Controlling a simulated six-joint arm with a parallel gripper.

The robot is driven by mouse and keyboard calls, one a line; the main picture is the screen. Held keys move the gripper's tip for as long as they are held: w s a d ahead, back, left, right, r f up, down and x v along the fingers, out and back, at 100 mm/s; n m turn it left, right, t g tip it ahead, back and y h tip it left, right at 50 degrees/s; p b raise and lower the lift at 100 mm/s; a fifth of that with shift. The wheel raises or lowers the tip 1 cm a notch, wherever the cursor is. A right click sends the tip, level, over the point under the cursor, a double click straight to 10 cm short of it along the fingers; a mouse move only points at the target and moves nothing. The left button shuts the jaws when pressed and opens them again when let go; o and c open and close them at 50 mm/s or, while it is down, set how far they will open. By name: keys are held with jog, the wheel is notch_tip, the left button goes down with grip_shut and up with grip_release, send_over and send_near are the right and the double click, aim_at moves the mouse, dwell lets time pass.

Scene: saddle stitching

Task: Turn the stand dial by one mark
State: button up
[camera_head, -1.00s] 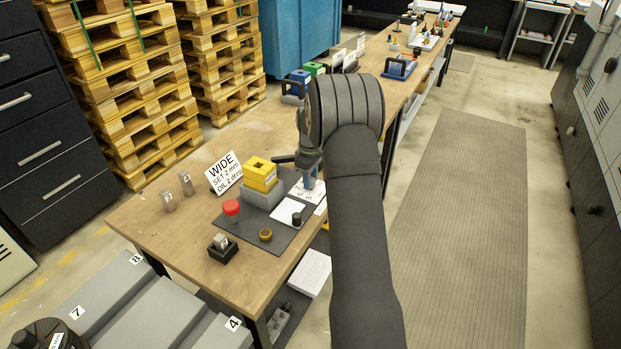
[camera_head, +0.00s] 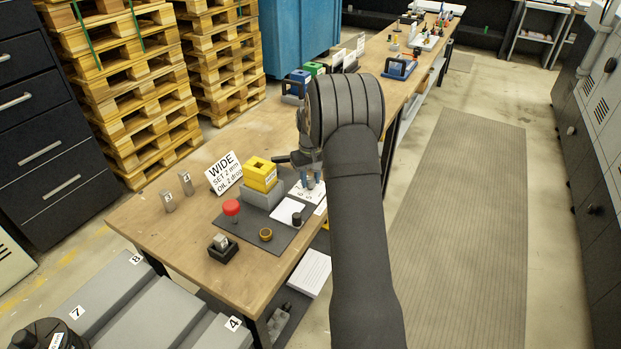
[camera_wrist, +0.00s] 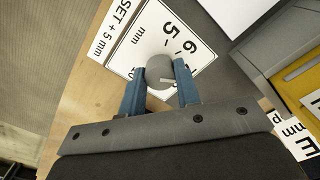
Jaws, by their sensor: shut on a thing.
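The stand dial is a small grey round knob (camera_wrist: 159,70) with a light pointer line, in the wrist view. It stands on a white scale card (camera_wrist: 130,45) with marks, the numbers 5 and 6 and "mm" showing. My gripper (camera_wrist: 160,82) has blue fingers on either side of the dial and is shut on it. The pointer lies toward the lower right, partly near the right finger; which mark it meets is hard to tell. In the head view my gripper (camera_head: 309,180) is over the card at the mat's right edge, and the dial is hidden there.
A red button (camera_head: 231,208), a brass ring (camera_head: 265,234) and a black-capped piece (camera_head: 297,219) are on the dark mat.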

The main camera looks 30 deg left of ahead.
aim_at(310, 180)
jog(key=shift+m, duration=0.8)
jog(key=o, duration=1)
notch_tip(310, 180, up, 18)
jog(key=shift+f, duration=0.2)
jog(key=shift+f, duration=0.1)
notch_tip(310, 180, down, 17)
jog(key=shift+f, duration=0.2)
jog(key=shift+r, duration=0.1)
dwell(0.3)
